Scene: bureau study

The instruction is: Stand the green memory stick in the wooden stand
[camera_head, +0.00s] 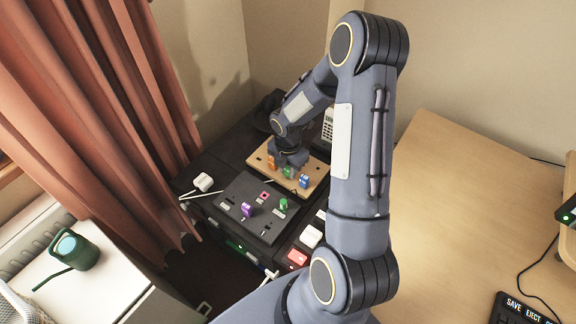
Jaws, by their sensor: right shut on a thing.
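The wooden stand (313,164) is a pale board on the dark desk, with an orange stick (271,162) and a blue stick (304,181) upright on it. My right gripper (289,166) points down over the stand between these two, shut on a green memory stick (288,172). The stick is at the stand's surface; I cannot tell whether it is seated in a slot. The fingers and arm hide part of it. My left gripper is not in view.
In front of the stand lies a dark panel (232,193) with a purple stick (246,210) and another green piece (283,204). A white adapter (203,182) lies left, a calculator (328,124) behind. The desk at right (450,200) is largely clear.

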